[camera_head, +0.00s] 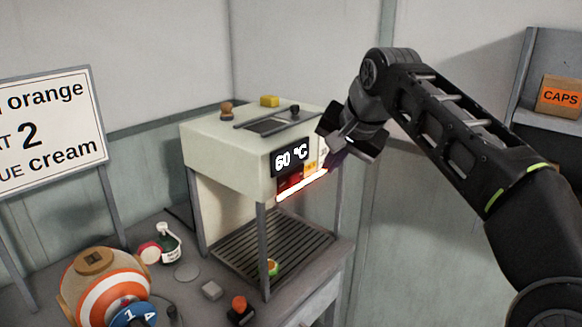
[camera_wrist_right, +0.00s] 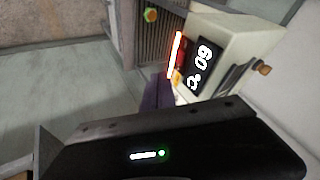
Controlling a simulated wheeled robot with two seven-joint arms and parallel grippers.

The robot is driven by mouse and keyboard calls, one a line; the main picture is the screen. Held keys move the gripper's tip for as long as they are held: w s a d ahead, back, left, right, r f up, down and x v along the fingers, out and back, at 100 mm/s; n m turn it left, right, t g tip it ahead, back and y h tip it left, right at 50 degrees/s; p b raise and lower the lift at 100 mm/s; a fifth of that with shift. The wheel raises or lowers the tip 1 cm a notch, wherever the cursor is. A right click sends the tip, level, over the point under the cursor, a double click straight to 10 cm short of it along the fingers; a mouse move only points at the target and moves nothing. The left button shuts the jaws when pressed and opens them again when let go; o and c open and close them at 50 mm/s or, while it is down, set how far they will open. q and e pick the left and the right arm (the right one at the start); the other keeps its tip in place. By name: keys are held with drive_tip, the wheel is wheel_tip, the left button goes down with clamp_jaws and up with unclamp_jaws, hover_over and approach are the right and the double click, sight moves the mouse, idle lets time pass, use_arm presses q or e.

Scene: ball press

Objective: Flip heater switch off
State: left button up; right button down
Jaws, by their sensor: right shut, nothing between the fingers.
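The heater is a cream box on grey legs (camera_head: 220,143) over a slatted tray. Its front display (camera_head: 291,156) reads 60 °C, and a strip below it (camera_head: 302,185) glows red-white. The display also shows sideways in the right wrist view (camera_wrist_right: 201,65). My right gripper (camera_head: 338,158) is shut and empty at the heater's front right corner, beside the display. It hides part of the front panel there, and I cannot make out the switch or whether the fingers touch it. My left gripper is not in view.
A small green and orange piece (camera_head: 272,267) lies on the slatted tray (camera_head: 240,250). An orange-striped ball machine (camera_head: 103,290), a white bottle (camera_head: 168,243) and an orange-topped knob (camera_head: 239,308) stand on the bench. A CAPS box (camera_head: 562,97) sits on a shelf at right.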

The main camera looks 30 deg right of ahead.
sight(294, 180)
use_arm(q)
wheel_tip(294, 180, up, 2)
drive_tip(key=p, duration=0.2)
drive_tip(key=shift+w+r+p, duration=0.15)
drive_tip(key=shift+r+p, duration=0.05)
drive_tip(key=shift+p, duration=0.1)
use_arm(e)
drive_tip(key=w+f, duration=0.8)
drive_tip(key=w, duration=0.2)
drive_tip(key=shift+a, duration=0.15)
drive_tip(key=shift+s, duration=0.1)
